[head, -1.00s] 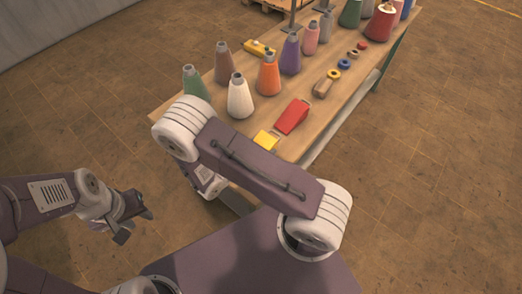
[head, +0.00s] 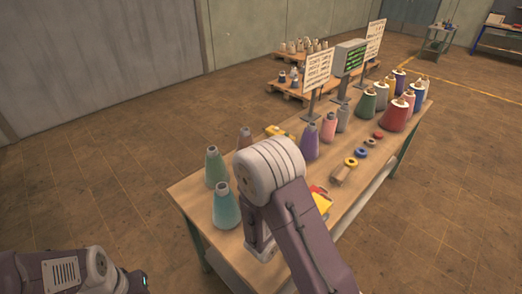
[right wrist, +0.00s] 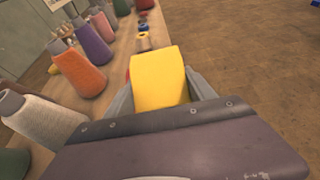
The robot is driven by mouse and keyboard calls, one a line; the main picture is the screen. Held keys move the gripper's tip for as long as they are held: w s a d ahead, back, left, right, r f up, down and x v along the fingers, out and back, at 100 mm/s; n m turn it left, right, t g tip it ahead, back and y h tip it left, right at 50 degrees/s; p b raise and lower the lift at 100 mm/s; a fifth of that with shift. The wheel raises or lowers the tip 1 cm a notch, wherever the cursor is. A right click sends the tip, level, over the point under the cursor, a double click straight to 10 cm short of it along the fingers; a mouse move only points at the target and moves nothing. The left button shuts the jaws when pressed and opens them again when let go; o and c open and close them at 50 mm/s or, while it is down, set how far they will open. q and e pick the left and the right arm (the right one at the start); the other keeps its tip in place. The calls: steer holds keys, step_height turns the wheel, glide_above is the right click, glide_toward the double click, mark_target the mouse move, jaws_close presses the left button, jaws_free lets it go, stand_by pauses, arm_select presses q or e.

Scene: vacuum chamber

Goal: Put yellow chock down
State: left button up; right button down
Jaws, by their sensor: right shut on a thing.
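The yellow chock (right wrist: 158,78) is between the fingers of my right gripper (right wrist: 160,98) in the right wrist view, and the gripper is shut on it. In the head view a part of the yellow chock (head: 322,203) shows just right of my right arm, beside a bit of red. My right arm hides the right gripper there. I cannot tell whether the chock touches the table (head: 190,195). My left forearm shows at the lower left of the head view, but its gripper is out of frame.
Yarn cones, including a teal one (head: 225,208), a green one (head: 215,168) and a purple one (head: 310,143), stand along the table's left side. Several small rings and a tan piece (head: 341,174) lie to the right. Signs (head: 317,71) stand behind.

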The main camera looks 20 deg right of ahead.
steer(key=shift+w+a, duration=0.15)
steer(key=shift+a, duration=0.2)
steer(key=a+f+n+t, duration=0.1)
steer(key=a+f, duration=0.1)
steer(key=a, duration=0.3)
steer(key=w+a+f+n+t+y, duration=0.1)
steer(key=a, duration=0.4)
steer(key=w+a+f+n+t+y, duration=0.1)
steer(key=a+f+n+t, duration=0.1)
steer(key=a, duration=0.3)
steer(key=shift+w+a+f, duration=0.1)
steer(key=shift+w+f, duration=0.05)
steer(key=shift+f, duration=0.2)
steer(key=shift+a+f, duration=0.1)
steer(key=shift+f, duration=0.1)
steer(key=shift+d+m+g, duration=0.2)
steer(key=shift+m+g, duration=0.2)
steer(key=shift+m, duration=0.1)
steer(key=shift+s, duration=0.2)
